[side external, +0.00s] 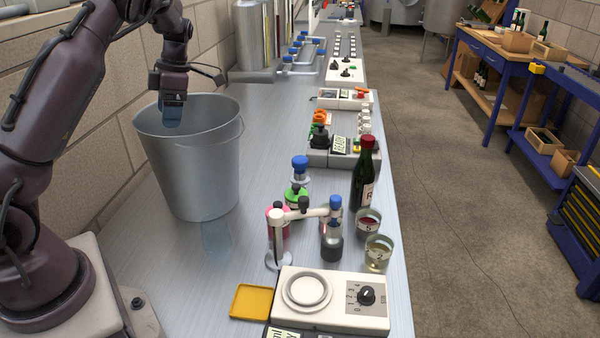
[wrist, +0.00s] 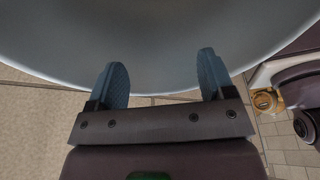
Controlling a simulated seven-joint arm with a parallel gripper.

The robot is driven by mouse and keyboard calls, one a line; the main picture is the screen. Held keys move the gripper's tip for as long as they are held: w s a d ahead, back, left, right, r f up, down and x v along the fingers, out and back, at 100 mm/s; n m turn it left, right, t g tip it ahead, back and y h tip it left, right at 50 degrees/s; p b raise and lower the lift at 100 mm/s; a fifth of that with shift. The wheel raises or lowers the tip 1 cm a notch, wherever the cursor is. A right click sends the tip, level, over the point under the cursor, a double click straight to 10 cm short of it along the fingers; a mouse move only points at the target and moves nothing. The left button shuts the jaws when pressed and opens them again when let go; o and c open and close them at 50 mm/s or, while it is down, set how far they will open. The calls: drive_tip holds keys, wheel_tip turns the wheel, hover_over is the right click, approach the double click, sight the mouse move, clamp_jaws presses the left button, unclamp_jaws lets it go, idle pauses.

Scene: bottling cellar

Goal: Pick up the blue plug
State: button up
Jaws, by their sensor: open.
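My gripper (side external: 172,112) is at the upper left of the side view, pointing down over the metal bucket (side external: 203,165). In the wrist view my gripper (wrist: 162,78) has its two blue fingers apart with nothing between them. The bucket's pale rim and wall (wrist: 170,45) fill the top of that view. Several blue-topped pieces stand on the bench to the right of the gripper. One blue top (side external: 300,162) is behind the green piece, and another blue top (side external: 335,201) is on a bottle at the white stand. I cannot tell which is the blue plug. The wrist view shows none.
A dark bottle with a red cap (side external: 363,170) and glass cups, one marked 2 (side external: 377,256), stand near the bench's right edge. A white dial unit (side external: 330,300) and a yellow tray (side external: 252,301) are in front.

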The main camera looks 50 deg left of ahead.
wheel_tip(320, 180, up, 7)
drive_tip(key=m, duration=0.1)
drive_tip(key=w+d+n+t+y, duration=0.6)
drive_tip(key=w+d+n+y, duration=0.6)
drive_tip(key=w+d+n, duration=0.95)
drive_tip(key=m, duration=0.3)
approach(301, 159)
drive_tip(key=x, duration=0.4)
drive_tip(key=shift+s+a, duration=0.1)
drive_tip(key=shift+a, duration=0.35)
drive_tip(key=shift+x, duration=2.95)
drive_tip(key=shift+d+f, duration=0.1)
